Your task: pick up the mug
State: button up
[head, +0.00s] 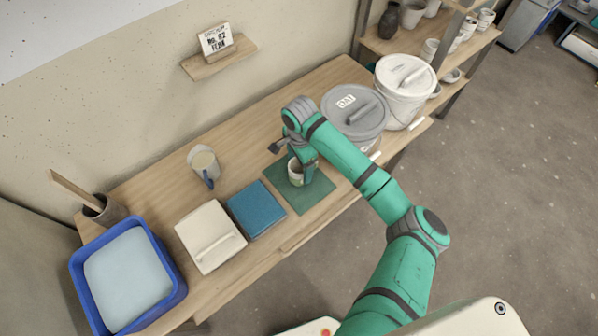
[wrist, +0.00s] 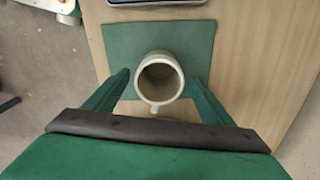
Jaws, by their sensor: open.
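A pale mug (head: 295,172) stands upright on a green mat (head: 311,195) on the wooden table. In the wrist view I look down into the empty mug (wrist: 159,80), with its handle pointing toward my gripper's base. My gripper (head: 303,165) is open, and in the wrist view its two fingers (wrist: 160,88) lie on either side of the mug. There is a gap between each finger and the mug. In the head view my gripper partly covers the mug.
Left of the mat are a blue square tile or box (head: 256,208), a white lidded box (head: 210,236) and a jug (head: 204,164). A blue tub (head: 161,245) stands at far left. A grey-lidded bucket (head: 355,111) and a white bucket (head: 404,90) stand to the right, close to my arm.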

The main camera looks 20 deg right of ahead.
aim_at(299, 171)
jog(key=f, duration=0.3)
jog(key=shift+d+f, duration=0.3)
jog(key=shift+a+f, duration=0.1)
jog(key=shift+f, duration=0.35)
jog(key=c, duration=1.4)
jog(key=shift+w, duration=0.1)
jog(key=shift+a+r, duration=0.1)
jog(key=shift+a, duration=0.15)
jog(key=shift+d+r, duration=0.2)
jog(key=shift+r, duration=0.4)
jog(key=s+a+r, duration=0.2)
jog(key=s+r, duration=0.3)
jog(key=s, duration=0.1)
jog(key=s+a+r, duration=0.2)
jog(key=s+r, duration=0.4)
jog(key=s, duration=0.1)
jog(key=shift+s+a+r, duration=0.25)
jog(key=shift+r, duration=0.05)
